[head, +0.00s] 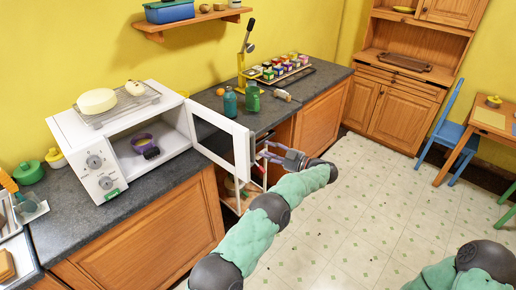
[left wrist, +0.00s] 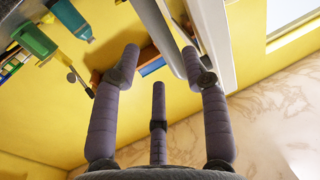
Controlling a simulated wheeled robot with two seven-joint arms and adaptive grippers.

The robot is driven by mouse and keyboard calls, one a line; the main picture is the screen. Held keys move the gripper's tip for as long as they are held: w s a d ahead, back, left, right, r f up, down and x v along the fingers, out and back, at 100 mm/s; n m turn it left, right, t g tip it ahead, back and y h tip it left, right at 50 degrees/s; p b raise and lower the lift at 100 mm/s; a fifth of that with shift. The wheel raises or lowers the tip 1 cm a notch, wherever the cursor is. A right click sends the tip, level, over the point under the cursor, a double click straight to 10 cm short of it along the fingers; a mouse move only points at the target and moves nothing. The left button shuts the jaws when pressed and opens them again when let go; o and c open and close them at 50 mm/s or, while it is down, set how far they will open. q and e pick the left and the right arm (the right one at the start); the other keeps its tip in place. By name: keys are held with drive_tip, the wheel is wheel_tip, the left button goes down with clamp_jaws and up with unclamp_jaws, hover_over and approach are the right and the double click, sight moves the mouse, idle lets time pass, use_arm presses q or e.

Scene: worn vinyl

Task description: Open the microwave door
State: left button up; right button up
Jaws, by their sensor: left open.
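The white microwave (head: 106,187) stands on the grey counter, its cavity in plain sight. Its door (head: 243,153) stands swung well open, out to the right over the counter's front edge. My left gripper (head: 263,159) is open at the outer side of the door, close to its free edge. In the left wrist view the gripper (left wrist: 159,58) has its fingers spread with nothing between them. The pale door (left wrist: 216,35) runs beside and behind the right-hand finger; I cannot tell if they touch. My right gripper is out of view.
A purple-rimmed bowl (head: 144,143) sits inside the microwave. A cream round item (head: 97,101) rests on a rack atop the microwave. The tiled floor (head: 340,225) is clear.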

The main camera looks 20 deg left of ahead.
use_arm(q)
drive_tip(key=shift+s+d, duration=0.2)
drive_tip(key=shift+d, duration=0.8)
drive_tip(key=shift+s+d, duration=0.15)
drive_tip(key=shift+d, duration=0.85)
drive_tip(key=w+a+f+m+t+h, duration=0.1)
drive_tip(key=w+f+m+t+h, duration=0.1)
drive_tip(key=f+m+t+h, duration=0.4)
drive_tip(key=w+a+f+m+t+h, duration=0.1)
drive_tip(key=w+f+m+t, duration=0.15)
drive_tip(key=f, duration=0.55)
drive_tip(key=s+d+f+m+g+h, duration=0.1)
drive_tip(key=s+d+f+m+h, duration=0.1)
drive_tip(key=s+f+h, duration=0.4)
drive_tip(key=s+d+f+m+h, duration=0.25)
drive_tip(key=s+f, duration=0.25)
drive_tip(key=f, duration=0.4)
drive_tip(key=s+d+f+g+h, duration=0.1)
drive_tip(key=s+d+g+h, duration=0.1)
drive_tip(key=s, duration=1)
drive_tip(key=s+d+f+g+h, duration=0.2)
drive_tip(key=s+g, duration=0.3)
drive_tip(key=s, duration=0.8)
drive_tip(key=s+d+f+g+h, duration=0.2)
drive_tip(key=s+d+g, duration=0.1)
drive_tip(key=s, duration=0.9)
drive_tip(key=shift+s+d+f+m, duration=0.15)
drive_tip(key=shift+d+f+m, duration=0.1)
drive_tip(key=shift+m, duration=0.15)
